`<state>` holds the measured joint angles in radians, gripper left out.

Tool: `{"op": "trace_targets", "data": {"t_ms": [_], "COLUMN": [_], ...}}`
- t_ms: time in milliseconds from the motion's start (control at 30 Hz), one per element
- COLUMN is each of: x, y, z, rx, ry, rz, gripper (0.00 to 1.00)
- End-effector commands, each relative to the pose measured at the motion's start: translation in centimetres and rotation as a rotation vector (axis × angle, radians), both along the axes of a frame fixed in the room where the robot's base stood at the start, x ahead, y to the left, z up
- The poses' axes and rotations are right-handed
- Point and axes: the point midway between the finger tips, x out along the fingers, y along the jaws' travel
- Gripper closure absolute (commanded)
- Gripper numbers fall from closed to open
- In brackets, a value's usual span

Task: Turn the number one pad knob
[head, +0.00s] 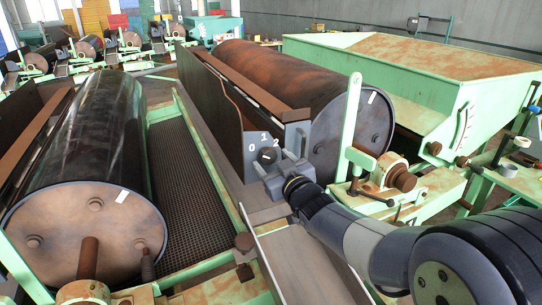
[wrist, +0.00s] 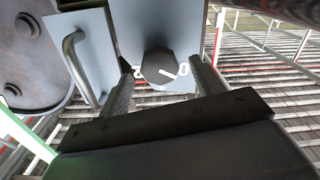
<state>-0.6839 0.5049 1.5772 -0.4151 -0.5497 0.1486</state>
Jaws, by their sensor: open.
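My gripper (head: 282,167) is open in front of the box. In the wrist view its two fingers (wrist: 161,70) stand apart, one on each side of the knob; contact is not clear. Which number the knob points to is unclear.
A grey metal handle (wrist: 80,65) stands left of the knob in the wrist view. A rusty drum (head: 290,75) lies behind the box, and a dark drum (head: 85,140) lies to the left. A green hopper (head: 425,75) stands at the right.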

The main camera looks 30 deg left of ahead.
Motion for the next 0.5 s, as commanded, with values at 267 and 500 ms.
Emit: {"op": "trace_targets", "data": {"t_ms": [267, 500], "x": [1.05, 1.1], "y": [1.36, 1.4], "z": [0.02, -0.01], "rx": [0.001, 0.001], "ry": [-0.001, -0.001], "rz": [0.0, 0.0], "gripper": [0.37, 0.37]}}
